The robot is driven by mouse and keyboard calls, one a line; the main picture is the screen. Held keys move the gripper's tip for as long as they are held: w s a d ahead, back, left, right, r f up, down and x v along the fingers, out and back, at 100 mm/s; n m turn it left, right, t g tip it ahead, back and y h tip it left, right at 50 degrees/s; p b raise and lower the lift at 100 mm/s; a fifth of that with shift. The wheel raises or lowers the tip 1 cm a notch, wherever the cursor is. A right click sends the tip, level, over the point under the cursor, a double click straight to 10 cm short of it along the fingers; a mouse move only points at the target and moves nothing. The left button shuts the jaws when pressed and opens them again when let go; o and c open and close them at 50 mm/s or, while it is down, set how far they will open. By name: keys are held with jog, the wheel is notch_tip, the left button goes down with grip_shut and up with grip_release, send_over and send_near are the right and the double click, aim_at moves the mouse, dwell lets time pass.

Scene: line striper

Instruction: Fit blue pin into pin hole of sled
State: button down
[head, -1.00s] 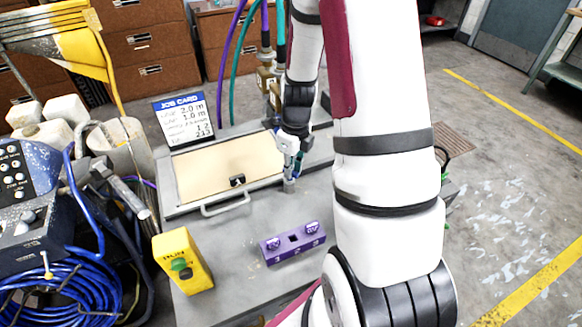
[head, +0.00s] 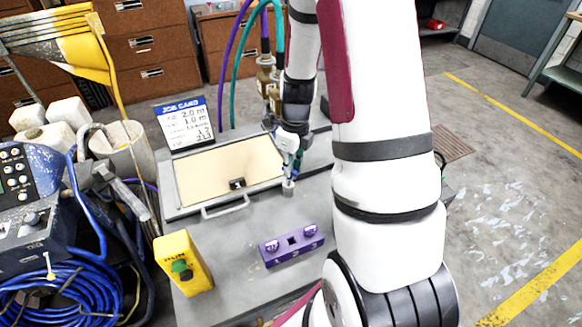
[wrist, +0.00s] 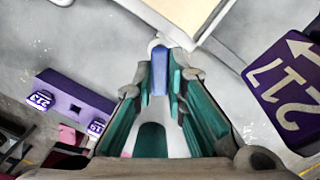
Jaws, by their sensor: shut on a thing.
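The blue pin (wrist: 159,72) stands between the teal fingers of my gripper (wrist: 160,90) in the wrist view. My gripper (head: 290,162) is shut on it and points down over the grey bench top, just right of the cream panel. A small grey cylindrical piece (head: 288,187) shows directly below the fingers in the head view. A rounded grey end also shows at the pin's far end in the wrist view. I cannot tell whether the pin touches or enters anything. No sled or pin hole can be clearly made out.
A purple block (head: 291,247) with two numbered knobs and a square middle hole lies on the bench. A purple plate marked 217 (wrist: 290,90) shows at right in the wrist view.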

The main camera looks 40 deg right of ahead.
jog(key=shift+s+d+r+p, duration=0.15)
jog(key=shift+r+p, duration=0.95)
jog(key=shift+r, duration=1.15)
jog(key=shift+f, duration=0.1)
jog(key=shift+w+a+f+m+g+b, duration=0.15)
jog(key=shift+w+f+m+b, duration=0.1)
jog(key=shift+f+b, duration=0.15)
jog(key=shift+w+a+f+m+g+b, duration=0.15)
jog(key=shift+w+f+b, duration=0.1)
jog(key=shift+f, duration=0.2)
jog(key=shift+s+f+b, duration=0.1)
jog(key=shift+f+b, duration=0.45)
jog(key=shift+f, duration=0.7)
dwell(1.0)
jog(key=shift+r+p, duration=0.35)
jog(key=shift+p, duration=0.05)
dwell(2.2)
